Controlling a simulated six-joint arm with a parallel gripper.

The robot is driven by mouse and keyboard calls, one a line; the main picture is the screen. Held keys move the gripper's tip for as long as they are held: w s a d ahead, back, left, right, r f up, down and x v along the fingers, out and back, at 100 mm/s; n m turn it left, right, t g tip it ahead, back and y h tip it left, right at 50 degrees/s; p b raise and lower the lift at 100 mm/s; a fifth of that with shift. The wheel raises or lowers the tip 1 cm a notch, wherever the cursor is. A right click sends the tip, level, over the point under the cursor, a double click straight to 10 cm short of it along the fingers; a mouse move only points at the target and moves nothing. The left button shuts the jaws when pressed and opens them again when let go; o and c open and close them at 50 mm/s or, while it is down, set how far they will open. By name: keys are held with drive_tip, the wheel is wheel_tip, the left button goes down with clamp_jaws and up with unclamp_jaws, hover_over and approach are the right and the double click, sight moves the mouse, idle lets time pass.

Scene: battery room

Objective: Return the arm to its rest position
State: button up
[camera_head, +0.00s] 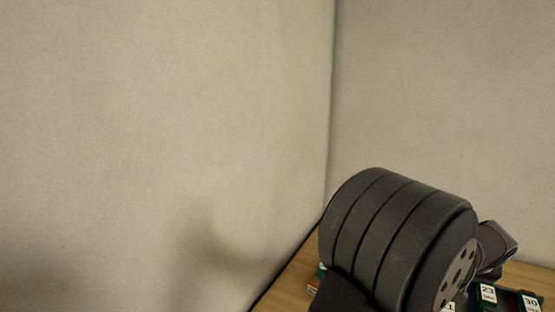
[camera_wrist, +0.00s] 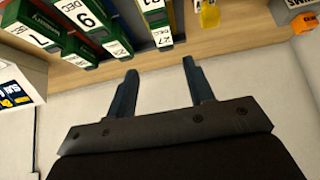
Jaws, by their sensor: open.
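My gripper (camera_wrist: 158,72) shows in the wrist view with its two dark fingers spread apart and nothing between them. The fingertips point toward a wooden surface holding green and dark labelled batteries. In the head view a large dark ribbed part of my arm (camera_head: 400,240) fills the lower right and hides much of the table; the gripper's fingers are not visible there.
In the wrist view, several labelled batteries (camera_wrist: 88,18) stand at the upper left, a white box (camera_wrist: 18,75) at the left edge, and a yellow item (camera_wrist: 209,14) and an orange item (camera_wrist: 305,23) at the top right. The wooden table (camera_head: 285,287) meets pale walls (camera_head: 160,120).

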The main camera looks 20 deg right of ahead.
drive_tip(key=w+d+f+m, duration=0.1)
drive_tip(key=w+d+f, duration=0.2)
drive_tip(key=w+d, duration=0.4)
drive_tip(key=w+d+f+m+g, duration=0.1)
drive_tip(key=w+d+f, duration=0.3)
drive_tip(key=w+d, duration=0.4)
drive_tip(key=shift+w, duration=1.05)
drive_tip(key=shift+s+d, duration=0.1)
drive_tip(key=s+a+r+n, duration=0.1)
drive_tip(key=s+a+r, duration=0.4)
drive_tip(key=s+a, duration=0.4)
drive_tip(key=shift+s+r+t, duration=0.3)
drive_tip(key=shift+s+r, duration=0.05)
drive_tip(key=shift+s, duration=0.95)
drive_tip(key=shift+d, duration=0.1)
